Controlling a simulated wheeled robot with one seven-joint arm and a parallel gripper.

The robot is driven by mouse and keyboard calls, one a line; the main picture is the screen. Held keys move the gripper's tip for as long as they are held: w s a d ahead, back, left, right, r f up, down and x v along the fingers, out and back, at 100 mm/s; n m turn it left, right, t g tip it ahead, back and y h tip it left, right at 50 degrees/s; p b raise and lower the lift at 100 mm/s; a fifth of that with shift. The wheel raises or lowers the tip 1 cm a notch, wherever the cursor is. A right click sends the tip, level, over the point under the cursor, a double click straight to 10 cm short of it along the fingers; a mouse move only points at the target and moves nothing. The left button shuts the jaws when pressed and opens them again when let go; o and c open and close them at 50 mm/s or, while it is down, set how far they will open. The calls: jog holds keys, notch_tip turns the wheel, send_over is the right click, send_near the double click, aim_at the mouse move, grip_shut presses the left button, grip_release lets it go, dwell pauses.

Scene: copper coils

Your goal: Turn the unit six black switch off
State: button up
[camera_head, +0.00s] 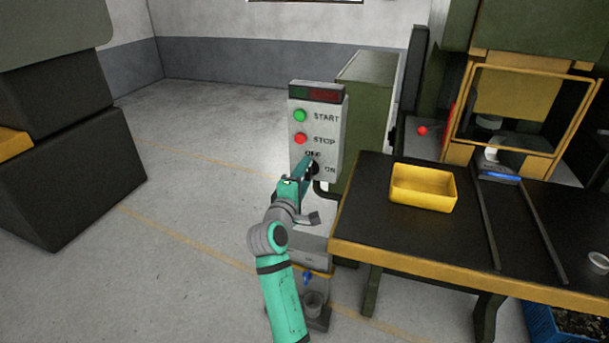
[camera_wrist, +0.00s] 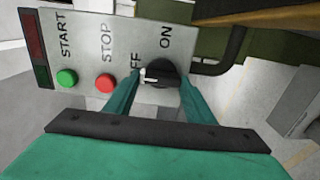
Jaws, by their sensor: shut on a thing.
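A grey control panel (camera_head: 322,140) carries a green START button (camera_head: 300,115), a red STOP button (camera_head: 300,138) and a black rotary switch (camera_head: 314,169) low down. In the wrist view the black switch (camera_wrist: 166,72) sits between my fingers, with ON printed above it and OFF to its left. Its white mark points left, toward the OFF label, which is partly hidden. My gripper (camera_wrist: 158,84) is shut on the switch, one green finger on each side. In the head view my gripper (camera_head: 306,168) reaches the panel and covers part of the switch.
A dark table (camera_head: 380,230) with a yellow edge stands right of the panel, bearing a yellow bin (camera_head: 423,187). A green cabinet (camera_head: 365,110) stands behind the panel. A black cable (camera_wrist: 222,60) runs beside the switch.

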jog(key=shift+a, duration=0.15)
jog(key=o, duration=1)
jog(key=shift+o, duration=0.2)
jog(key=v, duration=1)
jog(key=shift+s, duration=0.4)
jog(key=shift+a, duration=0.1)
